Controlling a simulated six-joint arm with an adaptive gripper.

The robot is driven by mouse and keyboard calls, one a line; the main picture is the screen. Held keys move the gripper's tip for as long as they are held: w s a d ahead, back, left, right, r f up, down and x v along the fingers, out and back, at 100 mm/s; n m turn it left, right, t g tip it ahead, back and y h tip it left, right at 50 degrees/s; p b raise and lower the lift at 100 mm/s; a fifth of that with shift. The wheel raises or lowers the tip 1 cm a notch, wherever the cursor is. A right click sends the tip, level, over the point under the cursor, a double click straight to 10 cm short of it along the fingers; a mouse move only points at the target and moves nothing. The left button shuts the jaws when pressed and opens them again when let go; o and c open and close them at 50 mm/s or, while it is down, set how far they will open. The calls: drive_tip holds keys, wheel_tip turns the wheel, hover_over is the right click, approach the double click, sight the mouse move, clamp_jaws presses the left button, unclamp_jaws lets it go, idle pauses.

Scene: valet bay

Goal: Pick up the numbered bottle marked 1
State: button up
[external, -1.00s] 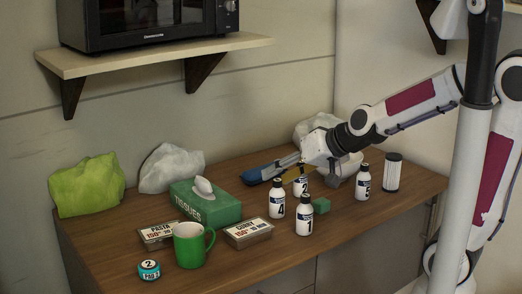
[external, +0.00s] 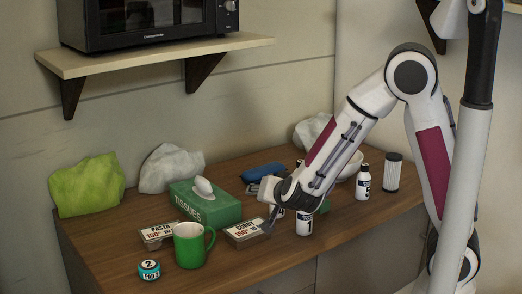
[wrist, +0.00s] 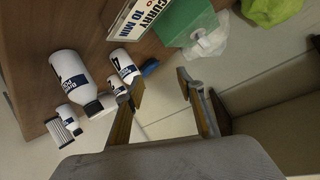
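The bottle marked 1 (external: 304,224) stands upright on the wooden counter near its front edge, a white bottle with a dark label. My arm hides its top in the external view. My gripper (wrist: 165,108) shows two separated fingers with nothing between them in the wrist view. In the external view it is low over the counter, just left of the bottle marked 1. In the wrist view a large white bottle (wrist: 68,75), seemingly this one, lies left of the fingers, its number unclear. The bottle marked 4 (wrist: 121,62) is near it.
A bottle marked 5 (external: 363,183) and a striped cylinder (external: 392,173) stand at right. The curry box (external: 247,233), green mug (external: 189,246) and green tissue box (external: 207,206) are to the left. A blue object (external: 264,170) lies behind. The shelf (external: 150,55) hangs above.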

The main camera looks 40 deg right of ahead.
sight(305, 214)
drive_tip(key=s+d+f+m+h, duration=0.1)
drive_tip(key=s+d+h, duration=0.3)
drive_tip(key=s+h, duration=0.5)
drive_tip(key=shift+s+d+f+m+g+h, duration=0.25)
drive_tip(key=shift+d+f+h, duration=0.2)
drive_tip(key=shift+f, duration=0.25)
drive_tip(key=shift+x, duration=1.3)
drive_tip(key=shift+w, duration=0.1)
drive_tip(key=shift+x, duration=2.55)
